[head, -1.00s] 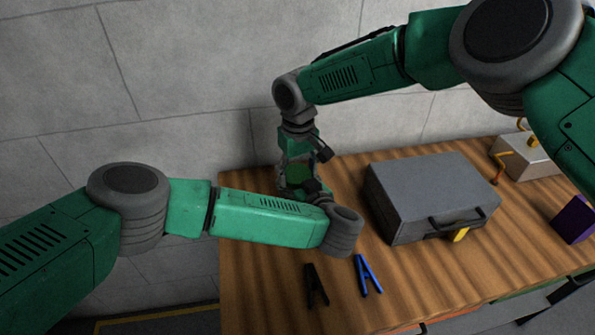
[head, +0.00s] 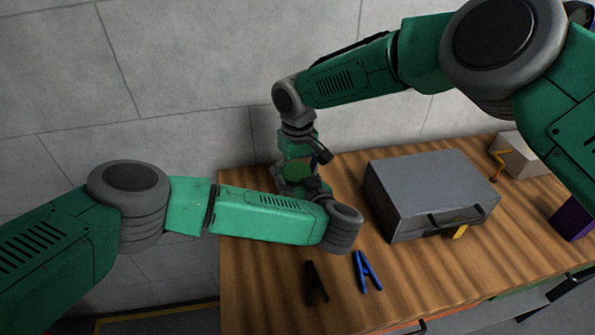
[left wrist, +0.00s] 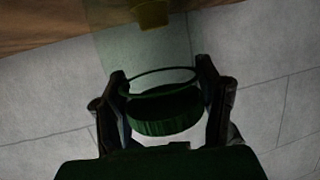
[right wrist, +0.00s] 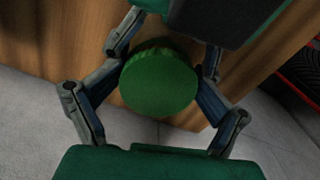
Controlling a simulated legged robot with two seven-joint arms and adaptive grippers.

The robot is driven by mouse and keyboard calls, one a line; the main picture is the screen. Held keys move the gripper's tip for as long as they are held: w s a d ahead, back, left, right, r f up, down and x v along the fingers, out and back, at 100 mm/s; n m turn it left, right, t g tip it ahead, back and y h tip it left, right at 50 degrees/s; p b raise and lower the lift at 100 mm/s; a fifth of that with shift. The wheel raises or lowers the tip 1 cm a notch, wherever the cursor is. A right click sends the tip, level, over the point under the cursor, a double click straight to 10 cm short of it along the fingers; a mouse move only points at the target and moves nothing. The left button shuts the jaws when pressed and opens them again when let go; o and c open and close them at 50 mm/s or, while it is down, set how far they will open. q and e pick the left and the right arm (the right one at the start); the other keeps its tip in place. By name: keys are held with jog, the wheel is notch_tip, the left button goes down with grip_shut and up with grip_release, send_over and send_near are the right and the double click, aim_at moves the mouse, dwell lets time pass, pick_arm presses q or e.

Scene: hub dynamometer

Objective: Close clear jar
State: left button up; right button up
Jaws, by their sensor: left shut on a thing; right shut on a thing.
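The clear jar (left wrist: 112,50) shows as a faint, see-through body with a round rim in the left wrist view. My left gripper (left wrist: 161,76) has its fingers on either side of the jar near the rim and is shut on it. The green ribbed lid (left wrist: 167,124) is at the jar's mouth; I cannot tell whether it is seated. In the right wrist view the round lid (right wrist: 160,82) lies between the fingers of my right gripper (right wrist: 161,55), which is shut on it. In the head view the lid (head: 298,171) shows between both hands, and the jar is mostly hidden.
A grey case (head: 425,185) stands on the wooden table (head: 410,290), right of the hands. A black clamp (head: 316,283) and a blue clamp (head: 366,272) lie at the front. A purple block (head: 573,217) and a pale box (head: 520,155) are at the right. A yellow object (left wrist: 150,14) shows near the jar's far end.

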pick_arm(q)
jog(key=shift+s+d, duration=0.1)
pick_arm(e)
jog(key=shift+o, duration=0.5)
jog(key=shift+d+f, duration=0.15)
jog(key=shift+f, duration=0.25)
